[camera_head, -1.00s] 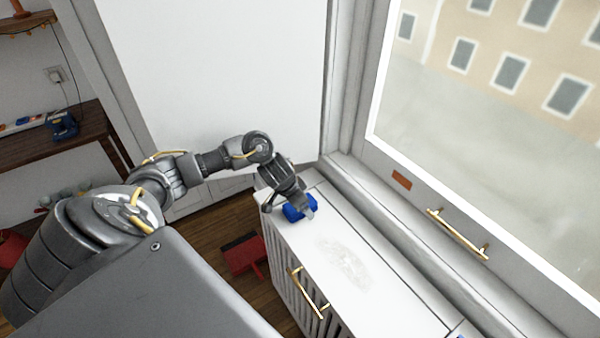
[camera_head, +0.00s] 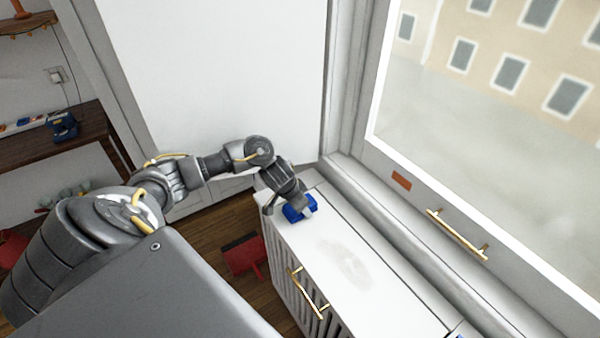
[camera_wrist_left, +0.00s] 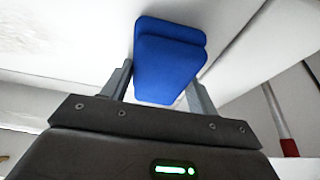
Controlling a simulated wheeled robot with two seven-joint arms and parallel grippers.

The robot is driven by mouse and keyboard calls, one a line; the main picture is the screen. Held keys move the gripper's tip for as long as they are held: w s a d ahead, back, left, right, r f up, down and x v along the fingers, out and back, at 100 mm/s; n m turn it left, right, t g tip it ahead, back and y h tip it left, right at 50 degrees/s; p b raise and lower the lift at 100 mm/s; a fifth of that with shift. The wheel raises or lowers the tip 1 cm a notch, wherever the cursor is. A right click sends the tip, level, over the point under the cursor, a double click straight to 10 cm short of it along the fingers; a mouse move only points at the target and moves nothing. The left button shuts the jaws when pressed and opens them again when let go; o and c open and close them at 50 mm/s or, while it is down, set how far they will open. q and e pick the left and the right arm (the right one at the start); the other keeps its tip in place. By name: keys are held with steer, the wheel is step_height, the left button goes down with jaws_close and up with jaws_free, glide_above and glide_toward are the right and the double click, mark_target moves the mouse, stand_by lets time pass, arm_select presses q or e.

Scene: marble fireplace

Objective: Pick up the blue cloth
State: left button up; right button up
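The blue cloth (camera_head: 298,208) is a folded pad on the far end of the white cabinet top (camera_head: 335,238). In the left wrist view the blue cloth (camera_wrist_left: 168,58) lies between the two fingers of my left gripper (camera_wrist_left: 160,82). In the head view my left gripper (camera_head: 287,210) reaches down over the cloth, with one finger on each side and spread wide. The left finger is close to the cloth's edge; I cannot tell whether it touches. My right gripper is in neither view.
A window with a gold handle (camera_head: 457,234) runs along the right of the cabinet. A gold handle (camera_head: 308,292) sticks out from the cabinet's front. A red dustpan-like object (camera_head: 243,256) lies on the wooden floor.

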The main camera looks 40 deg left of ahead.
arm_select(q)
steer(key=c, duration=0.3)
steer(key=shift+c, duration=0.3)
steer(key=shift+r+b, duration=0.1)
steer(key=shift+b, duration=0.25)
step_height(320, 180, up, 4)
steer(key=shift+s+d+p, duration=0.1)
steer(key=shift+p, duration=0.45)
steer(key=s+d+r+p, duration=0.7)
steer(key=s+r, duration=0.2)
steer(key=s, duration=0.2)
steer(key=shift+s+d, duration=0.25)
steer(key=shift+s, duration=0.05)
